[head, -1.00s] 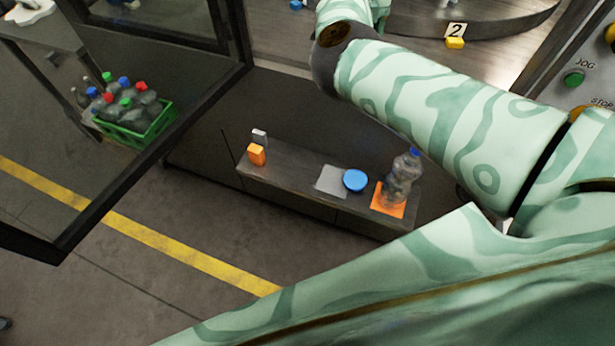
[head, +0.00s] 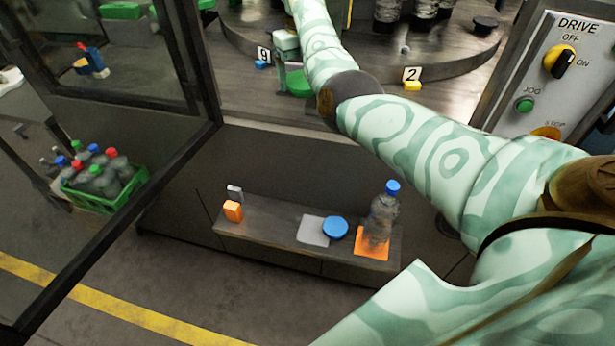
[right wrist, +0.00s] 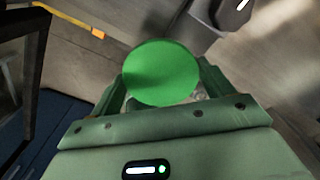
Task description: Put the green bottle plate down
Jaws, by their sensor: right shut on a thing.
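The green bottle plate (head: 299,84) is a flat round green disc. In the head view it shows at the far end of my right arm, over the grey machine deck; I cannot tell whether it touches the deck. My right gripper (head: 281,68) is shut on it. In the right wrist view the green plate (right wrist: 162,72) sits between the two fingers of my right gripper (right wrist: 160,92), its round face toward the camera. The arm hides part of the deck around it. My left gripper is not in view.
A round turntable (head: 440,62) with number tags stands behind. The drive panel (head: 545,75) is at right. A dark door frame (head: 205,75) stands left.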

